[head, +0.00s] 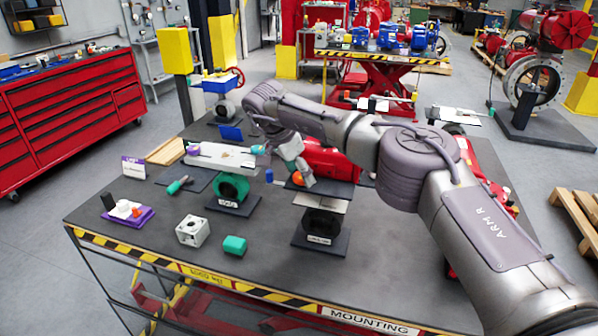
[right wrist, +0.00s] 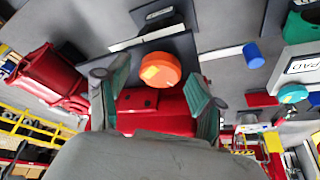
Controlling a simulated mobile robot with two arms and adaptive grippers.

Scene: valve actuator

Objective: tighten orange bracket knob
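The orange knob (head: 298,179) sits at the left end of a bracket with a flat grey top plate (head: 322,202) on a dark stand, in the middle of the table in the head view. My right gripper (head: 299,168) is at the knob, partly hiding it and the red actuator behind. In the right wrist view the orange knob (right wrist: 160,70) lies between the two spread green-grey fingers (right wrist: 152,78), with visible gaps on both sides. The fingers do not appear to touch it. My left gripper is not in view.
The red actuator (head: 330,161) stands close behind the knob. A second bracket (head: 222,156) with teal parts is to the left. A white block (head: 193,231) and a teal block (head: 234,245) lie in front.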

